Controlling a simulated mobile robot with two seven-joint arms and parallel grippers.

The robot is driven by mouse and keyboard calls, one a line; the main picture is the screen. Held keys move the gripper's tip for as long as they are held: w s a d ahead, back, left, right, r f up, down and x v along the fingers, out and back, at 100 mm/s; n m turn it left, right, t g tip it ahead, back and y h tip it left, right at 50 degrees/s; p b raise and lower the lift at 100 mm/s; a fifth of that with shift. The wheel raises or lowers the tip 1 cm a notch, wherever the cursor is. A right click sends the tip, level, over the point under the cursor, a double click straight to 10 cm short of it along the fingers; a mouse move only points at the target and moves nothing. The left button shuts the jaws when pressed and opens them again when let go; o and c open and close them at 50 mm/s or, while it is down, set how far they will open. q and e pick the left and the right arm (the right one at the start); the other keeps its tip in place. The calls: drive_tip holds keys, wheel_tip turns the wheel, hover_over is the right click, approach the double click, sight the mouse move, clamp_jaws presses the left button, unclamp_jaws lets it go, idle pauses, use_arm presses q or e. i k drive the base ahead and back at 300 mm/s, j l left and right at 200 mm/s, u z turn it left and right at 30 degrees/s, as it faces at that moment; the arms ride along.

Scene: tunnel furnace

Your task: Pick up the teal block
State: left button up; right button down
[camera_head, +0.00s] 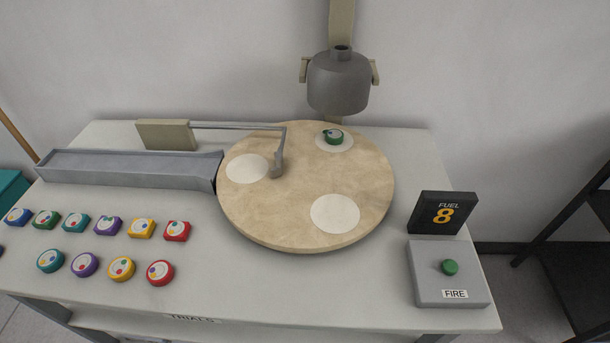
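A teal block (76,223) with a squarish outline and a pale round face with small coloured dots sits in the back row of pieces at the left of the table. A green block (46,219) is on its left and a purple block (108,225) on its right. A round teal piece (50,260) lies in the front row, nearer the table's front edge. Neither of my grippers is in view.
A round turntable (300,222) with white discs fills the middle; a green piece (334,137) stands on it below a grey bell (338,82). A grey trough (130,168) lies behind the blocks. A FIRE button box (428,285) is at right. The front centre is clear.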

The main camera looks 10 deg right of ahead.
sight(75, 222)
drive_tip(key=u, duration=1.4)
drive_tip(key=i+j+z, duration=0.1)
drive_tip(key=j, duration=0.2)
drive_tip(key=i+j+z, duration=0.15)
drive_tip(key=j, duration=0.15)
